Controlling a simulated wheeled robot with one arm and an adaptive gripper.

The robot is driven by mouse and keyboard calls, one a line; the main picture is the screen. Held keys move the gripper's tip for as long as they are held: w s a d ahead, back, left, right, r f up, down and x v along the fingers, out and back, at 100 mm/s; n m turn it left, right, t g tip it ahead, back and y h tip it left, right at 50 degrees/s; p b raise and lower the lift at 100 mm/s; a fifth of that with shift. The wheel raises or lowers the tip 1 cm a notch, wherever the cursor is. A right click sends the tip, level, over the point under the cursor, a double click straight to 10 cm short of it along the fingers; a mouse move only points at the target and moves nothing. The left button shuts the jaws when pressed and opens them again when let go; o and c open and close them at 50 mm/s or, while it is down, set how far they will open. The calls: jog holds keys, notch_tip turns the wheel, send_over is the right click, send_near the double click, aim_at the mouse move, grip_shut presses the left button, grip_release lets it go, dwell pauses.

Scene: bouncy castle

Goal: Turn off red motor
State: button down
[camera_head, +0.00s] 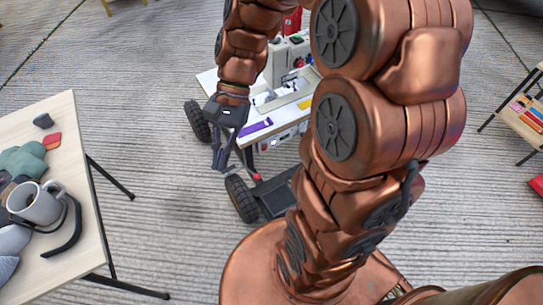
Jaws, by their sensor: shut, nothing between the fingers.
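My gripper (219,167) hangs pointing down, with its dark fingers together and nothing between them. It appears at the left front of a white wheeled work table (290,133); I cannot tell if it touches it. No red motor can be made out with certainty. A red object (292,21) shows at the top, behind the table's machine and partly hidden by my arm. Another red object (537,186) is cut off at the right edge. No motor switch can be clearly identified.
The work table carries a white machine (287,62) and has black wheels (241,198). A wooden table (72,118) with a grey mug (36,204) stands at left. A small wooden stand (517,127) is at right.

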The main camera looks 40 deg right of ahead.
jog(key=w+d+f+m+t+y+b, duration=0.25)
jog(key=w+d+f+m+b, duration=0.35)
jog(key=f, duration=0.3)
jog(key=w+d+f+m+t+y+b, duration=0.2)
jog(key=w+d+f+m+y+b, duration=0.2)
jog(key=w+f+m, duration=0.3)
jog(key=w+d+f+m+t+y+b, duration=0.3)
jog(key=w+d+f+m+b, duration=0.3)
jog(key=f, duration=0.4)
jog(key=s+d+f+m+t+h+b, duration=0.1)
jog(key=d+f+m+t+b, duration=0.2)
jog(key=d+f, duration=0.4)
jog(key=s+d+f+m+t+h+b, duration=0.1)
jog(key=d+f+m+t, duration=0.4)
jog(key=f, duration=0.8)
jog(key=s+d+f+m+t+h+b, duration=0.1)
jog(key=s+d+f+m+t+b, duration=0.1)
jog(key=d+f+m+t+b, duration=0.2)
jog(key=d+f+m+b, duration=0.2)
jog(key=d+f+m, duration=0.2)
jog(key=d+f, duration=0.1)
jog(key=shift+s+d+f+h, duration=0.15)
jog(key=shift+d+f+h, duration=0.2)
jog(key=shift+f, duration=0.55)
jog(key=shift+a, duration=0.1)
